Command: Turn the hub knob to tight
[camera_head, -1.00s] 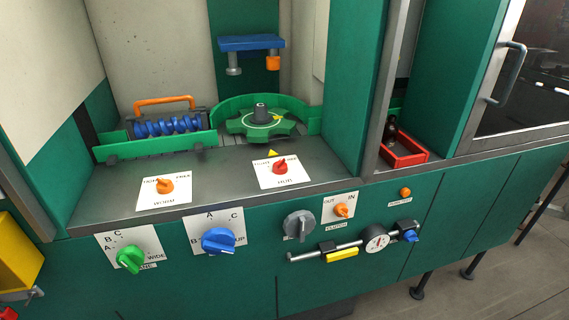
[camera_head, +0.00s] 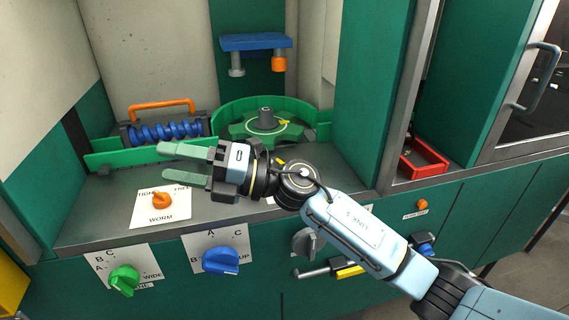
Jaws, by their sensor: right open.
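The red hub knob and most of its white label plate are hidden behind my right arm in the head view. The green star wheel (camera_head: 243,132) with its dark centre post stands behind the ledge, inside a curved green guard (camera_head: 222,108). My right gripper (camera_head: 164,164) comes in from the right and points left over the ledge. Its two green fingers are apart with nothing between them. The fingers are left of where the hub plate lies, above and behind the orange worm knob (camera_head: 161,201). My left gripper is out of view.
The blue worm roller (camera_head: 165,131) with an orange handle stands at the back left. Green (camera_head: 124,279) and blue (camera_head: 221,260) knobs sit on the front panel. A grey knob (camera_head: 304,243) is partly covered by my arm. A red bin (camera_head: 424,160) is at the right.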

